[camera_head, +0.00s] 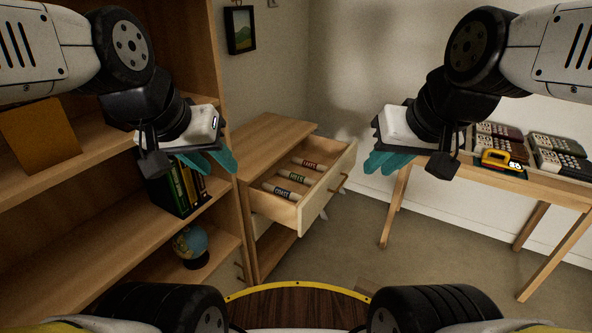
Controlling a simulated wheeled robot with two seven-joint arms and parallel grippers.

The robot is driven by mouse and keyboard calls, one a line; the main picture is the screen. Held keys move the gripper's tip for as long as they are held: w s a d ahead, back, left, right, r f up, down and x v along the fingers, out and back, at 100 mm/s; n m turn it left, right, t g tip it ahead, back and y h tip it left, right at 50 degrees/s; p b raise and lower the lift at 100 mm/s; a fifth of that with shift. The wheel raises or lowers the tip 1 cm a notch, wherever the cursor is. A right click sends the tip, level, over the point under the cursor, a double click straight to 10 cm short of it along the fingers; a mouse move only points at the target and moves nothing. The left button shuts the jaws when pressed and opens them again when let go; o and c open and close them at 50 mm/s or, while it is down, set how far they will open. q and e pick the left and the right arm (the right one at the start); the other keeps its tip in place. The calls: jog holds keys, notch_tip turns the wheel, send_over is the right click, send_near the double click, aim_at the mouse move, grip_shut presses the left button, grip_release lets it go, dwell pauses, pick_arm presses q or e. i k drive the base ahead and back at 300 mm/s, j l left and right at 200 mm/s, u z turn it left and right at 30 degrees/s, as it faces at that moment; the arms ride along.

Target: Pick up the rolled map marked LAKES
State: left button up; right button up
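An open wooden drawer (313,211) of the low cabinet holds rolled maps lying side by side. The nearest roll (279,191) has a dark label that seems to read COAST. The middle roll (294,178) has a green label, and the far roll (309,165) a red one. Their words are too small to read surely, so I cannot tell which is LAKES. My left gripper (210,162) hangs left of the drawer, in front of the bookshelf, with its teal fingers apart and empty. My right gripper (379,162) is right of the drawer, also apart and empty.
A bookshelf (100,185) on the left holds binders (183,189) and a globe (190,246). A wooden table (478,178) on the right carries several keypad-like devices (560,157) and a yellow-handled item (499,161). Floor (345,255) is clear between the cabinet and table.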

aim_at(312, 165)
jog(key=i+l+u, duration=0.15)
jog(key=u, duration=0.3)
jog(key=i+l+u, duration=0.15)
jog(key=u, duration=0.25)
jog(key=i+l+u, duration=0.15)
jog(key=l, duration=0.3)
jog(key=i+l+u, duration=0.1)
jog(key=l, duration=0.35)
jog(key=i+l+u, duration=0.15)
jog(key=l, duration=0.3)
jog(key=i+l+u, duration=0.15)
jog(key=l, duration=0.35)
jog(key=i+l, duration=0.1)
jog(key=l, duration=0.4)
jog(key=i+l, duration=0.1)
jog(key=l, duration=0.45)
jog(key=i+l, duration=0.1)
jog(key=l, duration=0.4)
